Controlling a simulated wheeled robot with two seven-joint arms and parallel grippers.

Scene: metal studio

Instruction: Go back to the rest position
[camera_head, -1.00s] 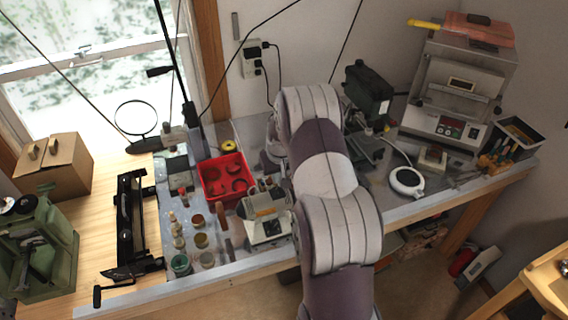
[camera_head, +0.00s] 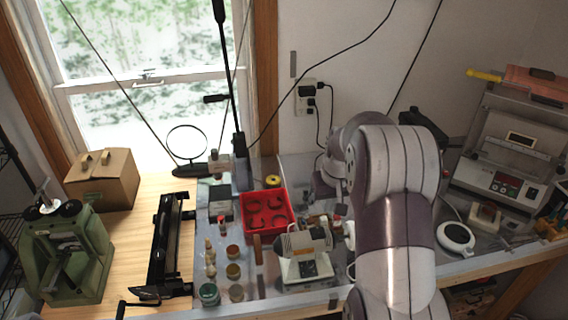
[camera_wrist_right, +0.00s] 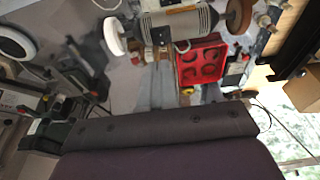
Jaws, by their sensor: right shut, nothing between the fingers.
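My right arm (camera_head: 395,215) rises from the bottom of the head view and bends over the bench. Its gripper (camera_head: 328,186) is at the far end, left of the arm, partly hidden by the arm links. It is shut and empty, above the bench near the red tray and the small bench grinder. In the wrist view a dark grey part of my arm (camera_wrist_right: 165,128) fills the lower middle; the fingertips are hard to make out there. My left gripper is not in view.
A red tray (camera_head: 291,222), a bench grinder (camera_head: 305,262) and several small jars stand left of my arm. A green press (camera_head: 65,255) and a cardboard box (camera_head: 102,180) are far left. A furnace-like box (camera_head: 507,160) and a round white pad (camera_head: 455,238) are right.

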